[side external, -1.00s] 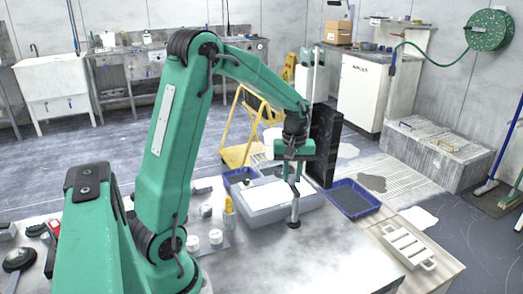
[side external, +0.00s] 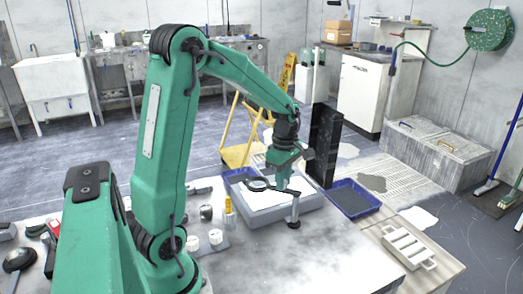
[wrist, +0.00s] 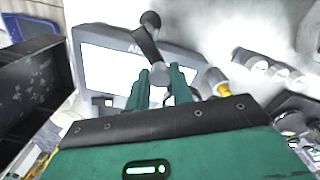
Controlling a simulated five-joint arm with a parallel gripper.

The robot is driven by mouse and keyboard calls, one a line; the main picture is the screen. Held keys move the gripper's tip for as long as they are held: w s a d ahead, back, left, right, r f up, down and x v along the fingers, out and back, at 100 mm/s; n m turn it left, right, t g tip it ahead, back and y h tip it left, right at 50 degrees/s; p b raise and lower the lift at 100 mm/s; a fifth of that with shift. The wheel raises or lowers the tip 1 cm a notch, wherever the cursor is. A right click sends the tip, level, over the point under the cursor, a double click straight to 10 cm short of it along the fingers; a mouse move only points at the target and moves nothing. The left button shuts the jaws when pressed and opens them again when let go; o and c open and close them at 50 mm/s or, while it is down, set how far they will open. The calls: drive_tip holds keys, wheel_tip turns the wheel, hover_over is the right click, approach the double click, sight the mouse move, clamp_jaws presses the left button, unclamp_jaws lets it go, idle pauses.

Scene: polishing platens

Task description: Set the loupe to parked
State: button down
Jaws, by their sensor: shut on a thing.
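A blue tray (side external: 354,197) with dark contents stands right of the grey box, beside a tall black panel (side external: 323,145). A yellow-topped bottle (side external: 228,204) and white jars (side external: 215,237) stand left. The front of the table (side external: 310,262) is clear.

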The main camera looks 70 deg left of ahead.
drive_tip(key=d+n, duration=0.1)
drive_tip(key=n, duration=0.2)
drive_tip(key=d+n, duration=0.1)
drive_tip(key=n, duration=0.2)
drive_tip(key=s+d+n, duration=0.1)
drive_tip(key=n, duration=0.2)
drive_tip(key=shift+s+r, duration=0.1)
drive_tip(key=shift+n, duration=0.3)
drive_tip(key=c, duration=1.2)
unclamp_jaws()
wheel_tip(320, 180, up, 8)
